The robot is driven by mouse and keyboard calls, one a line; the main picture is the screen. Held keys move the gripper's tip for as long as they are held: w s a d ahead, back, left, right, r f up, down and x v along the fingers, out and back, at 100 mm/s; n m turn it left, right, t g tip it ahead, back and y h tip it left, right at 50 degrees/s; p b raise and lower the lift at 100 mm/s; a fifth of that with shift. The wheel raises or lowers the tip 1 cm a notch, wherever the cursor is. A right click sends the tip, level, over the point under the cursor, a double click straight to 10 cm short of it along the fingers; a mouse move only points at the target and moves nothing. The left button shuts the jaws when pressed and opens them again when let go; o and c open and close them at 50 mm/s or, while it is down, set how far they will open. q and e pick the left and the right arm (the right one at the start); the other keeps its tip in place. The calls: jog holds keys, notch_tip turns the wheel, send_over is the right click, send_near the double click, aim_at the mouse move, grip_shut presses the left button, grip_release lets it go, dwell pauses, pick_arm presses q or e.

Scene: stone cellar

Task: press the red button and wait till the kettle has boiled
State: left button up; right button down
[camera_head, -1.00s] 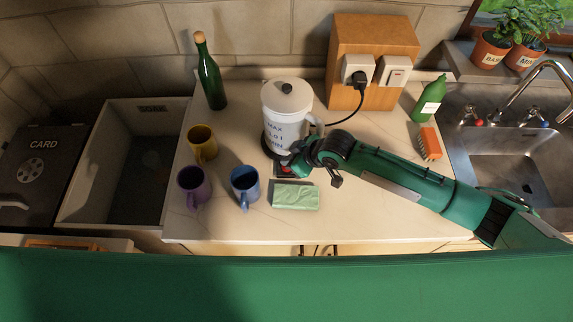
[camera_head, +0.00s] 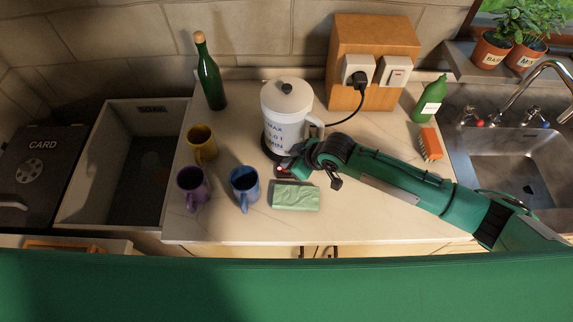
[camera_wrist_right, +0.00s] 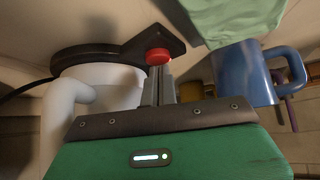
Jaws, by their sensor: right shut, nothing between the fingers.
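The white kettle (camera_head: 286,112) stands upright on its dark base on the worktop, its cord running to the wall socket. The red button (camera_wrist_right: 158,57) sits on an arm of the dark base (camera_wrist_right: 95,55). In the right wrist view, my right gripper (camera_wrist_right: 160,72) is shut and empty, its fingertips at the red button; I cannot tell if they press it down. In the head view, the right gripper (camera_head: 285,170) is just in front of the kettle and largely covers the button. My left gripper is not in view.
A blue mug (camera_head: 244,184), purple mug (camera_head: 192,186), yellow mug (camera_head: 202,143) and green cloth (camera_head: 296,196) lie close by. The front right worktop is clear.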

aim_at(295, 124)
jog(key=shift+r+p, duration=3.15)
jog(key=shift+r, duration=0.35)
jog(key=shift+f, duration=0.1)
